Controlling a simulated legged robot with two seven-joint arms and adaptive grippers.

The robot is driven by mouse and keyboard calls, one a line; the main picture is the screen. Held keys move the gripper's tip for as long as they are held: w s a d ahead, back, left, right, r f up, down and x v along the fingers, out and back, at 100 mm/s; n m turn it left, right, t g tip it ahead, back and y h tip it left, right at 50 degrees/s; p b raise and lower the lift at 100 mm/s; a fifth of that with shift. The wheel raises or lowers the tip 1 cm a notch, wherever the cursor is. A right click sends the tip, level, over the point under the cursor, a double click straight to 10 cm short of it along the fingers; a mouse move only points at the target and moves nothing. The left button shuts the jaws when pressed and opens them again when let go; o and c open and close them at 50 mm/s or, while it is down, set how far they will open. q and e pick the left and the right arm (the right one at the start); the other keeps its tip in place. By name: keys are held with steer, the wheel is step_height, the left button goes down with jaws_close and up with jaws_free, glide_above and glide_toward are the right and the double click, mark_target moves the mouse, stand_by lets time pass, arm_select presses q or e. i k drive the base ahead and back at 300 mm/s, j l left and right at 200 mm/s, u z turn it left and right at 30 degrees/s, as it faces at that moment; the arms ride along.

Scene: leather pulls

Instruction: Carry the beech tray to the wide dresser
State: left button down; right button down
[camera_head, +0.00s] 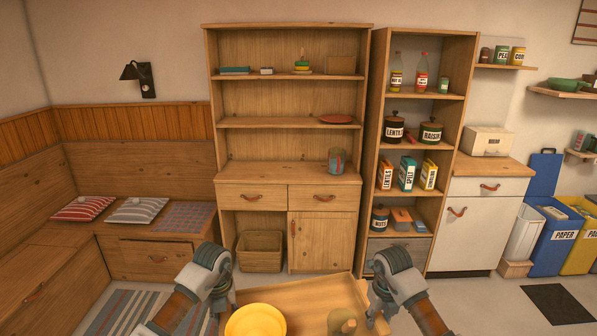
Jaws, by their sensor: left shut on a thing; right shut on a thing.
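The beech tray (290,293) is at the bottom centre of the head view, in front of me, its near part cut off by the frame edge. On it are a yellow bowl or plate (256,320) and an olive-coloured rounded object (342,320). My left gripper (224,292) is shut on the tray's left side. My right gripper (374,290) is shut on its right side; the fingers are partly hidden. The wide dresser (288,172) stands ahead against the wall, with a red plate (335,119) on a shelf and a glass jar (336,160) at the right of its worktop.
A narrow shelf unit (412,178) with jars and cartons adjoins the dresser's right. A corner bench (150,258) with cushions is at left, a striped rug (130,312) before it. A white cabinet (470,232) and recycling bins (560,240) are at right. The worktop's left and middle are clear.

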mark_target(284, 175)
steer(key=i, duration=1.05)
steer(key=i+l+u, duration=0.1)
steer(key=i, duration=0.9)
steer(key=i+j, duration=0.15)
steer(key=i, duration=0.9)
steer(key=i+j+z, duration=0.1)
steer(key=i+j, duration=0.3)
steer(key=i, duration=0.15)
